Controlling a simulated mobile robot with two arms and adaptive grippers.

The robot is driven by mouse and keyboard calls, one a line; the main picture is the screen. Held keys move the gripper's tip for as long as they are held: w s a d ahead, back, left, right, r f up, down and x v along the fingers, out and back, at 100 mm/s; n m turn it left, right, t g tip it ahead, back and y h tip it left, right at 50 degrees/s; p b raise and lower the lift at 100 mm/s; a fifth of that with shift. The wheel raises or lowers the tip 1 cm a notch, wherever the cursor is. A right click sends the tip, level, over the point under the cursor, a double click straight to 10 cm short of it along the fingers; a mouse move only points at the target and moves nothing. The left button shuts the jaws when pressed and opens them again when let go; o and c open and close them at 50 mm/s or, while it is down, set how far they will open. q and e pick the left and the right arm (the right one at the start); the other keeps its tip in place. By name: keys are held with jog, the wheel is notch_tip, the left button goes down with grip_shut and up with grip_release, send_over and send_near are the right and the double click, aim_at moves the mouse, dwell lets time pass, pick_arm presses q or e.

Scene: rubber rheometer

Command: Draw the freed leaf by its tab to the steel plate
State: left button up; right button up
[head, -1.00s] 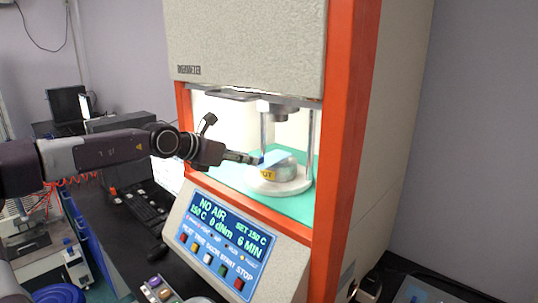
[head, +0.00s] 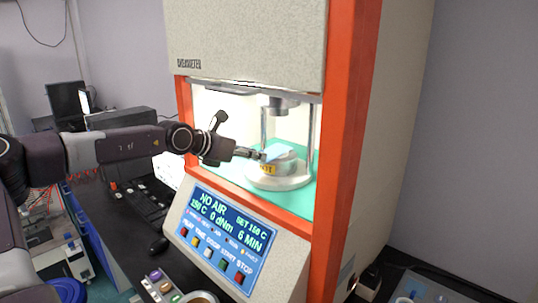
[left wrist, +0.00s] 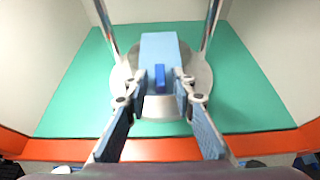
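The light blue leaf (head: 281,152) lies on top of the round pale lower die (head: 293,182) in the machine's open chamber. In the left wrist view the leaf (left wrist: 160,49) points away from me, and its dark blue tab (left wrist: 160,76) faces me. My left gripper (head: 260,155) reaches in from the left at the leaf's near edge. In the left wrist view its fingertips (left wrist: 160,88) stand on either side of the tab, with gaps showing; it is open. I cannot pick out the steel plate with certainty. My right gripper is not in view.
A yellow label (head: 267,169) marks the die's front. Steel columns (head: 311,140) and the orange frame (head: 345,150) bound the chamber. A green mat (left wrist: 75,95) covers its floor. The control panel (head: 222,238) slopes below the opening.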

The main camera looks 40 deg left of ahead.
pick_arm(q)
grip_shut()
jog(key=shift+r, duration=0.25)
jog(key=shift+r, duration=0.3)
dwell(0.5)
jog(key=shift+g+p, duration=0.4)
jog(key=shift+p, duration=0.1)
jog(key=shift+r, duration=0.1)
